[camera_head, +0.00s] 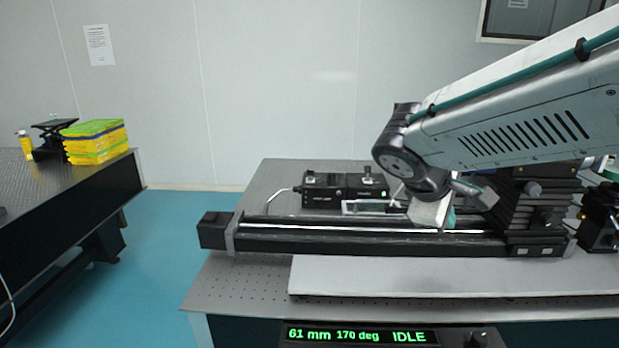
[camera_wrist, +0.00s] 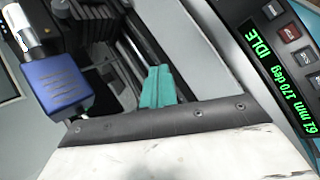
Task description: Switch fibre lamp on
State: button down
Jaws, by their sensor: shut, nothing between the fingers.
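A black box unit (camera_head: 325,190) with small knobs, white lettering and a cable at its left end stands on the far part of the optical table (camera_head: 235,287); it may be the fibre lamp, but I cannot tell for sure. A small green light shows near its right end. My gripper (camera_head: 451,217) is right of it, above the long black rail. Its teal fingers (camera_wrist: 157,87) are shut and empty in the wrist view. I cannot make out a lamp switch.
A long black rail (camera_head: 370,244) crosses the table, with a stage stack (camera_head: 535,215) at right. A controller display (camera_head: 360,336) reads 61 mm, 170 deg, IDLE. A blue box (camera_wrist: 55,88) is left of the fingers.

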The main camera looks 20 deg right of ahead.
aim_at(310, 174)
jog(key=w+a+f+n+t, duration=0.1)
jog(key=w+a+n+t, duration=0.2)
jog(key=w+n, duration=0.45)
jog(key=w+a+f+n+t+h, duration=0.1)
jog(key=w+a+f+n+t, duration=0.2)
jog(key=w, duration=0.8)
jog(key=w+a+n+t, duration=0.2)
jog(key=w+n+t, duration=0.1)
jog(key=w+n, duration=0.5)
jog(key=w+a+f+n+t+y, duration=0.1)
jog(key=w+a+f+n, duration=0.1)
jog(key=a, duration=0.1)
jog(key=w+a+f+n+t+y, duration=0.1)
jog(key=w+a+f+n, duration=0.1)
jog(key=w+a, duration=0.1)
jog(key=w+a+f+n+y, duration=0.2)
jog(key=a, duration=0.1)
jog(key=shift+w+f+n+t, duration=0.25)
jog(key=shift+w+n+t, duration=0.1)
jog(key=shift+w+t, duration=0.05)
jog(key=shift+w+d, duration=0.1)
